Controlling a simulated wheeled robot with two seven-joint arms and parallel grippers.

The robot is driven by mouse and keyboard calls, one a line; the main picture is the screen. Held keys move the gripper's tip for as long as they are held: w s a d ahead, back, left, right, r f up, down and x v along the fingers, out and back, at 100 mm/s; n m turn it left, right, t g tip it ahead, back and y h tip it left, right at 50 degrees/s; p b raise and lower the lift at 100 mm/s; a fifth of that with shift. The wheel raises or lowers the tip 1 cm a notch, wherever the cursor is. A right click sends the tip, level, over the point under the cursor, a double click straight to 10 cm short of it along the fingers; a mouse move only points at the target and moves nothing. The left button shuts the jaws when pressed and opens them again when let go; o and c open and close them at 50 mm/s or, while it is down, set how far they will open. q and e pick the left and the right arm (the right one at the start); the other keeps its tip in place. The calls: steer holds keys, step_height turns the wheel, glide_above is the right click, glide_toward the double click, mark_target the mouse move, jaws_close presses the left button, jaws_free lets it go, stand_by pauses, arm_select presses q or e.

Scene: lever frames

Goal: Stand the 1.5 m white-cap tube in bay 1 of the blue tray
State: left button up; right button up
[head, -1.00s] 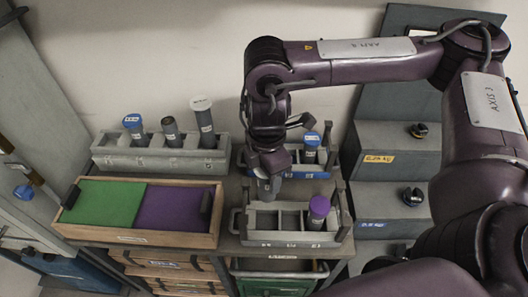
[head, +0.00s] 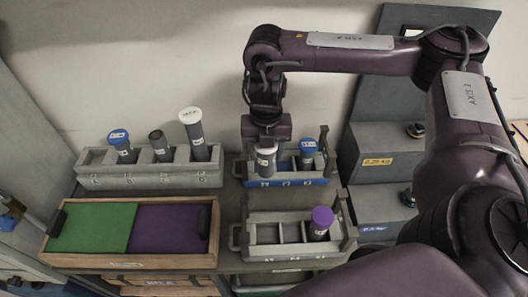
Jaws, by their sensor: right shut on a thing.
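A white-cap tube (head: 266,161) is in my right gripper (head: 266,141), which is shut on it from above. The tube is upright over the left bay of the blue tray (head: 287,182). Its lower end is hidden behind the tray's front wall or merges with it, so I cannot tell if it touches the floor. A blue-cap tube (head: 307,154) stands in the right bay of the same tray. Another, taller white-cap tube (head: 194,134) stands tilted in the grey rack (head: 150,180) at the left. My left gripper is not in view.
The grey rack also holds a blue-cap tube (head: 122,145) and a dark-cap tube (head: 160,145). A grey tray (head: 290,250) with a purple-cap tube (head: 321,223) stands in front of the blue tray. A wooden tray (head: 130,261) with green and purple halves lies left. Grey steps (head: 385,150) rise at the right.

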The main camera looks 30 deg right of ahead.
steer(key=w+d, duration=0.5)
steer(key=w, duration=0.3)
steer(key=f, duration=1)
steer(key=shift+s+a+f, duration=0.15)
steer(key=shift+s+a, duration=0.05)
steer(key=shift+s, duration=0.05)
steer(key=shift+w+f, duration=0.2)
steer(key=shift+w+d+f, duration=0.1)
steer(key=shift+d+f, duration=0.05)
steer(key=shift+f, duration=0.15)
steer(key=shift+f, duration=0.1)
steer(key=shift+f, duration=0.1)
steer(key=o, duration=0.9)
steer(key=shift+c, duration=0.2)
